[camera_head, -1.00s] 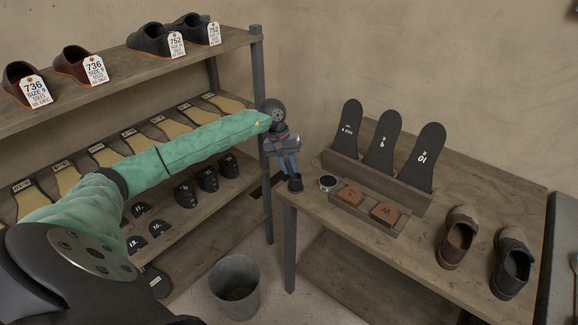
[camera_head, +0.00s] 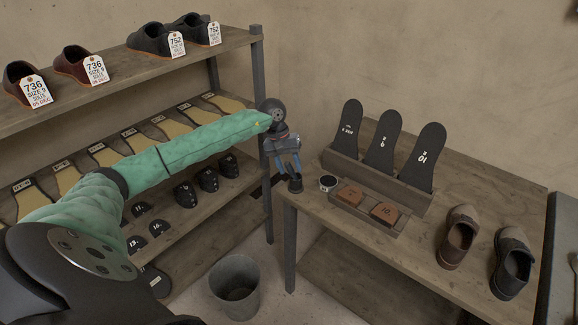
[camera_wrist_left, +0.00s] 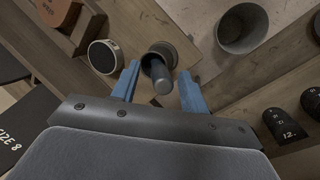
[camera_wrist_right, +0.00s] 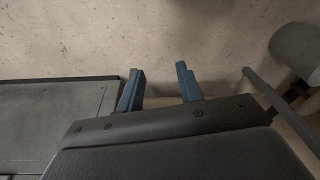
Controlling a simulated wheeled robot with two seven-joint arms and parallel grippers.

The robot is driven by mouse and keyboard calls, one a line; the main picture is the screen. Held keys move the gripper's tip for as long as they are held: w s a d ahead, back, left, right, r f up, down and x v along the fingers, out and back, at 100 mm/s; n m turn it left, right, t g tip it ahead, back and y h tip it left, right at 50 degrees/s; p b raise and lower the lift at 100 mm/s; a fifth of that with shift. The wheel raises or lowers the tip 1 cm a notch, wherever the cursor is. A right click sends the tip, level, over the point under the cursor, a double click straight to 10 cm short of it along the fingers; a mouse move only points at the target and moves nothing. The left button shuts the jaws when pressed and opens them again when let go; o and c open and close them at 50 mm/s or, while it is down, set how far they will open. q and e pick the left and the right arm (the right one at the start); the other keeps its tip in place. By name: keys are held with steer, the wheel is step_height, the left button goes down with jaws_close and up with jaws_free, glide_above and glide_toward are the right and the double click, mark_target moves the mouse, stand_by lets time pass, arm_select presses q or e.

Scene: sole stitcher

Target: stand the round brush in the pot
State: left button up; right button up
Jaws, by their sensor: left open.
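The small dark pot (camera_head: 295,187) stands at the left corner of the wooden table, below my left gripper (camera_head: 289,168). In the left wrist view the pot (camera_wrist_left: 168,50) has the grey handle of the round brush (camera_wrist_left: 161,78) standing up out of it, slightly tilted. The brush's lower end is hidden inside the pot. My left gripper is open, its blue fingers apart on either side of the handle. My right gripper (camera_wrist_right: 159,70) is seen only in its own wrist view, open, with nothing between its fingers.
A round tin (camera_head: 328,183) stands just right of the pot. A rack of black soles (camera_head: 382,145) and a tray of brown blocks (camera_head: 368,213) lie beyond it. Shoes (camera_head: 460,237) stand at the right. A grey bin (camera_head: 235,288) is on the floor.

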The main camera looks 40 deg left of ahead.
arm_select(q)
steer(key=shift+a+r, duration=0.1)
steer(key=shift+r, duration=0.05)
steer(key=b+v, duration=0.2)
steer(key=v, duration=0.5)
steer(key=shift+r+b, duration=0.2)
steer(key=shift+b, duration=0.2)
arm_select(e)
step_height(320, 180, up, 12)
steer(key=shift+s+a, duration=0.15)
steer(key=shift+f, duration=0.15)
arm_select(q)
step_height(320, 180, up, 9)
steer(key=p, duration=0.1)
steer(key=shift+p, duration=0.3)
arm_select(e)
steer(key=shift+r, duration=0.75)
